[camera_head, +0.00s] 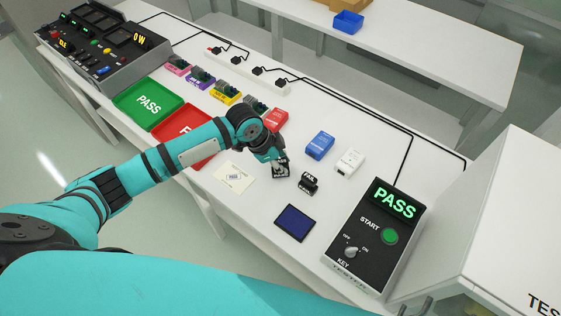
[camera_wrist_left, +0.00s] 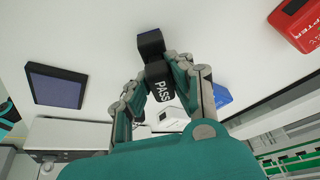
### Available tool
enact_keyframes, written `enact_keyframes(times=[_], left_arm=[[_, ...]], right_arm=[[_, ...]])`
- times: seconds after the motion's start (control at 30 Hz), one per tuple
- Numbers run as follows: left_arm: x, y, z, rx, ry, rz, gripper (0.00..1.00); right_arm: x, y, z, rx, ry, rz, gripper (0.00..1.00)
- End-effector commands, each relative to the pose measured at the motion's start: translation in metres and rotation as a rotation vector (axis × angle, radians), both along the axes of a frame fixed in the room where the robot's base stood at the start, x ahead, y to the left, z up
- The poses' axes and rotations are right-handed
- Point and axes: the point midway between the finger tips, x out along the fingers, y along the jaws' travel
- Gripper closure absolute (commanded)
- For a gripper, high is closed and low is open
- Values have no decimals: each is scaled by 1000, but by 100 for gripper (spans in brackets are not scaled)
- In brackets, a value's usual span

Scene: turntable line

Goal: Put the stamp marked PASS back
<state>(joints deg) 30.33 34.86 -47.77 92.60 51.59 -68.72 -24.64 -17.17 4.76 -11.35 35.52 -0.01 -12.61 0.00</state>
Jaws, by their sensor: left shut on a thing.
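My left gripper (camera_head: 270,152) is shut on the black PASS stamp (camera_head: 280,169), which has white lettering. It also shows between the fingers of my left gripper (camera_wrist_left: 160,88) in the left wrist view, with PASS readable on the stamp (camera_wrist_left: 160,91). I cannot tell whether its base touches the table. A second black stamp, marked FAIL (camera_head: 309,183), stands just right of it on the white table. A dark blue ink pad (camera_head: 295,223) lies in front of the FAIL stamp; the pad (camera_wrist_left: 56,87) is left in the wrist view. My right gripper is not in view.
A pale card (camera_head: 234,177) lies left of the stamp. A tester (camera_head: 372,237) showing PASS stands right. Blue (camera_head: 320,145), white (camera_head: 350,160) and red (camera_head: 276,119) boxes lie behind. Green (camera_head: 149,102) and red (camera_head: 183,137) trays are left. Clear table surrounds the pad.

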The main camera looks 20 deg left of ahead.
Motion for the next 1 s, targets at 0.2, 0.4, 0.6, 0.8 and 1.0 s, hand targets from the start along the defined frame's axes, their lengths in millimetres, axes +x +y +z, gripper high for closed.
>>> enact_keyframes(times=[0.2,0.4,0.6,0.8,1.0], left_arm=[[0,0,-3,1,0,0,65],[0,0,-3,1,0,0,58],[0,1,2,0,-1,0,58],[-6,11,31,1,-4,0,58],[-15,25,71,0,-5,1,58]], right_arm=[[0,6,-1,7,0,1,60],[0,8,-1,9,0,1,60],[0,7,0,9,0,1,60],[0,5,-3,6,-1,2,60],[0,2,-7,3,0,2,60]])
